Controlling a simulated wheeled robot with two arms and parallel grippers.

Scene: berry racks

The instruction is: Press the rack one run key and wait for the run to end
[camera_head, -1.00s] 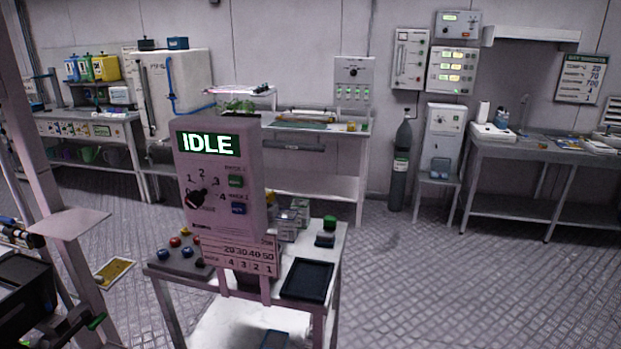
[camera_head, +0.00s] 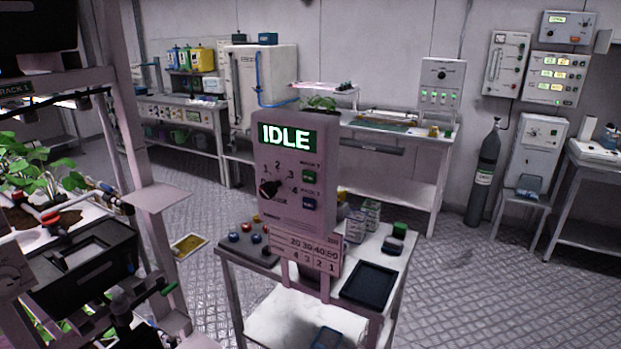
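The control box (camera_head: 290,222) stands on a small cart. Its lit display (camera_head: 286,137) reads IDLE. A green key (camera_head: 309,177) sits on the right of its face, under a small blurred label that seems to end in 1. A blue key (camera_head: 309,203) is below it, under a label that seems to end in 2. A black rotary knob (camera_head: 270,189) is at the left among the numbers 1 to 4. The rack marked RACK 1 (camera_head: 30,88) stands at the left edge, with green plants (camera_head: 40,170). Neither of my grippers is in view.
The cart top holds coloured buttons (camera_head: 246,238), a dark tray (camera_head: 369,283) and small boxes (camera_head: 363,217). A rack post (camera_head: 150,205) with a flat plate stands left of the cart. Floor right of the cart is clear.

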